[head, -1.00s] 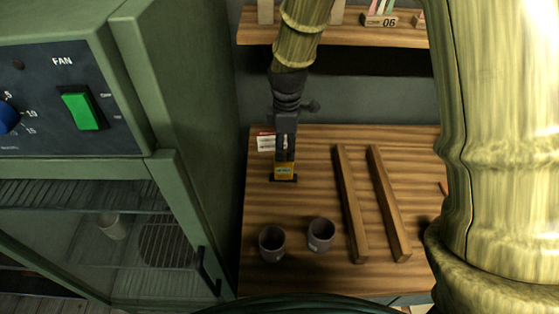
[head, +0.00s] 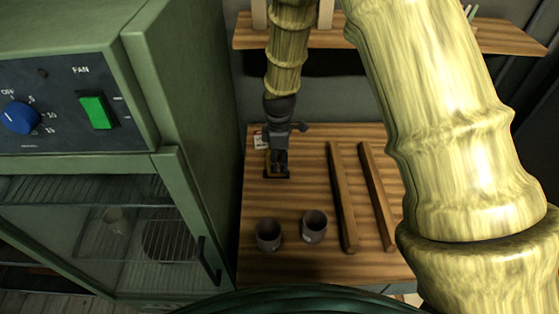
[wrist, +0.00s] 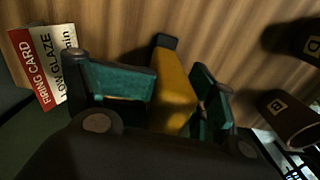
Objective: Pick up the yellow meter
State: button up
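The yellow meter (wrist: 172,92) stands on the wooden table, between the two teal-padded fingers of my gripper (wrist: 165,100) in the wrist view. The fingers are on either side of it and look open, with the left one very close to its side; contact is unclear. In the head view my gripper (head: 278,164) points down over the meter and hides most of it. Only a thin yellow strip and the dark base (head: 276,176) show there.
Two grey cups (head: 268,235) (head: 314,226) stand nearer on the table (head: 262,200). Two wooden bars (head: 343,195) (head: 377,195) lie to the right. A firing card (wrist: 40,68) is left of my gripper. A green oven (head: 190,120) stands at left; a shelf (head: 400,35) is behind.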

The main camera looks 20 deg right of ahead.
jog(key=shift+s+f, duration=0.1)
jog(key=shift+f, duration=0.1)
jog(key=shift+c, duration=0.5)
jog(key=c, duration=0.7)
jog(key=shift+c, duration=0.2)
jog(key=shift+r+b, duration=1.6)
jog(key=shift+r, duration=3.45)
jog(key=o, duration=0.3)
grip_shut()
